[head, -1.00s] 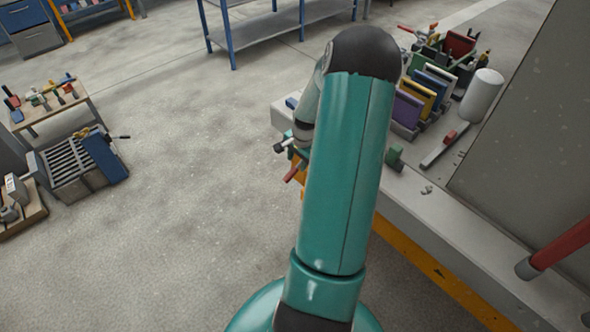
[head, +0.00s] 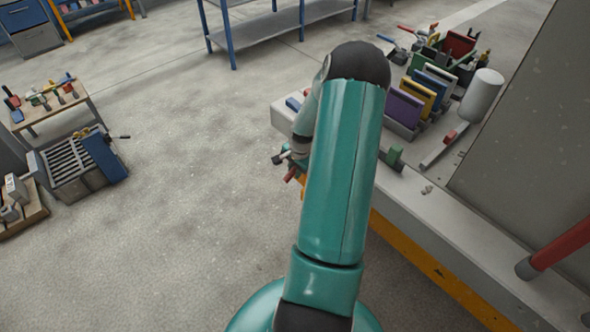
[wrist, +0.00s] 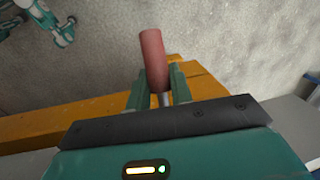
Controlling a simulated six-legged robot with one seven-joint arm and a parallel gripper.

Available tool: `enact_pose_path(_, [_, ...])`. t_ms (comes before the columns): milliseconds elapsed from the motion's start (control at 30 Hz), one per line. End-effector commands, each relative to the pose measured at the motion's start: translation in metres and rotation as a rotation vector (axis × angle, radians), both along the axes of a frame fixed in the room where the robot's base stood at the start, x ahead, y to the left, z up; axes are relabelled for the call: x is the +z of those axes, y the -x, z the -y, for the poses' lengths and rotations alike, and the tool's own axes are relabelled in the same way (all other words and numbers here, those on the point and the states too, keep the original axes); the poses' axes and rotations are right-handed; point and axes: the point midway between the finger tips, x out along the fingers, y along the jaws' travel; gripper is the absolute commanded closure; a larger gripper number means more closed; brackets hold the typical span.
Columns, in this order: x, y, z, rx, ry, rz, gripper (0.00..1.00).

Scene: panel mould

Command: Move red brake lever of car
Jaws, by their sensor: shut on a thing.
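The red lever (wrist: 153,55) has a rounded red grip on a thin metal rod and stands out past my fingertips in the wrist view. My gripper (wrist: 155,84) is shut on it, with one teal finger on each side near the lower end of the grip. In the head view a small red piece of the lever (head: 290,174) shows left of my forearm, by the bench edge. My arm hides most of the gripper there. The lever's base is hidden in both views.
A bench (head: 455,225) with an orange-yellow side runs along the right, holding colored panels (head: 403,108), a white cylinder (head: 481,96) and a green block (head: 394,156). A thick red bar (head: 562,246) is at far right. Open floor (head: 200,200) lies left.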

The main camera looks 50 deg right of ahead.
Motion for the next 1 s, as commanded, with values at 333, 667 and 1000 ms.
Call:
enact_pose_path(333, [0.003, 0.0, -0.001, -0.002, -0.046, 0.012, 1.0])
enact_pose_path(667, [0.018, -0.001, -0.006, -0.004, -0.24, 0.057, 1.0])
enact_pose_path(1000, [0.034, -0.002, -0.009, -0.001, -0.442, 0.102, 1.0])
